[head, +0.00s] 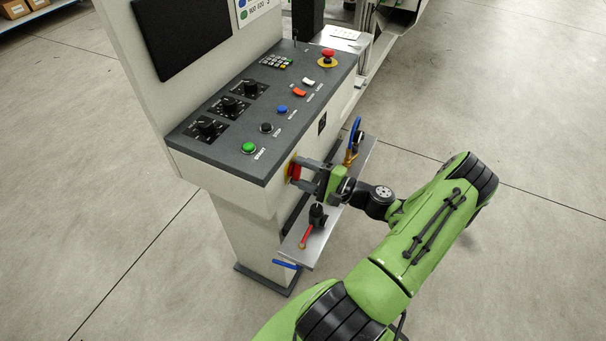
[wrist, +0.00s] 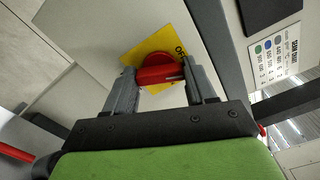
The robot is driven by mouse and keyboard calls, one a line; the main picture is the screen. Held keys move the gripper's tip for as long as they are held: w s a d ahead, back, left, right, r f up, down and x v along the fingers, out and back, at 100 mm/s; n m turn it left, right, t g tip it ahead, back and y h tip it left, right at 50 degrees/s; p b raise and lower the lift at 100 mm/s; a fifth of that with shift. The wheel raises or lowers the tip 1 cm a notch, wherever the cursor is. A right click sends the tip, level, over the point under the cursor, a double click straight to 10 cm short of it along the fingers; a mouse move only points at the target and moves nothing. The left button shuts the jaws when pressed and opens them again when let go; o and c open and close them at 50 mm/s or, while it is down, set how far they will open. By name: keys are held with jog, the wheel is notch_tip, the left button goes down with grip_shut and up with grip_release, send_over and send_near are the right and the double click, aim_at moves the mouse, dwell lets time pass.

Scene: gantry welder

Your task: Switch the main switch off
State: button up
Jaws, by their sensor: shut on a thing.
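The main switch is a red rotary handle on a yellow plate, on the front face of the console below the sloped panel. In the head view the main switch (head: 295,171) is partly hidden by my gripper. In the wrist view the red handle (wrist: 160,74) lies crosswise between the two grey fingers, and part of a black label shows on the yellow plate (wrist: 157,45). My gripper (head: 304,172) is at the switch, and in the wrist view my gripper (wrist: 164,78) is shut on the red handle, a finger at each end.
The sloped console panel (head: 231,137) above carries knobs, a green button (head: 248,148) and a red emergency stop (head: 327,58). Below my gripper is a metal shelf (head: 327,225) with a red-handled valve (head: 307,236) and blue levers. Floor to the left is clear.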

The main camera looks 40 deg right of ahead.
jog(key=shift+f+n+b, duration=0.1)
jog(key=shift+n+b, duration=0.75)
jog(key=shift+n, duration=1.35)
jog(key=o, duration=1)
jog(key=shift+o, duration=0.2)
jog(key=shift+s, duration=0.1)
jog(key=p+v, duration=0.1)
jog(key=v, duration=1.4)
jog(key=shift+s+p, duration=0.3)
jog(key=shift+p, duration=0.05)
jog(key=shift+d, duration=0.1)
